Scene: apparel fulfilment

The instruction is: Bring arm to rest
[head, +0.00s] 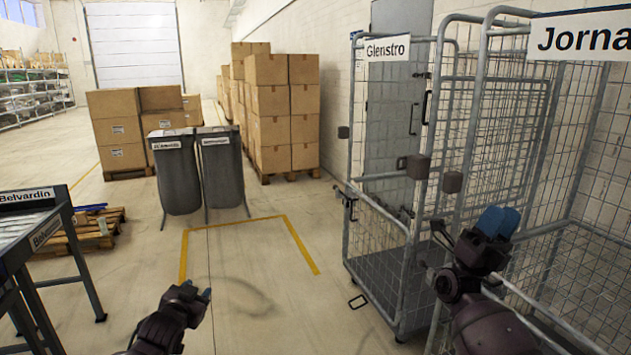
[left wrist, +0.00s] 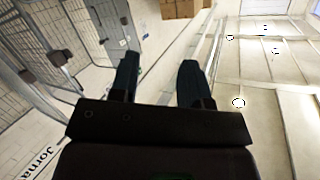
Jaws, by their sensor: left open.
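My left gripper (head: 196,292) is low in the head view, over bare floor, its dark arm coming in from the bottom left. In the left wrist view its two dark fingers (left wrist: 160,78) stand apart with nothing between them. My right gripper (head: 499,222) is raised at the right of the head view, in front of the wire cages. Its two blue fingertips point up and appear close together; whether a gap lies between them I cannot tell. I see no item held in it.
Roll cages labelled Glenstro (head: 388,48) and Jorna (head: 585,38) stand close on the right. A dark table labelled Belvardin (head: 25,197) is at the left. Two grey bins (head: 222,168) and stacked cartons (head: 285,110) stand behind.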

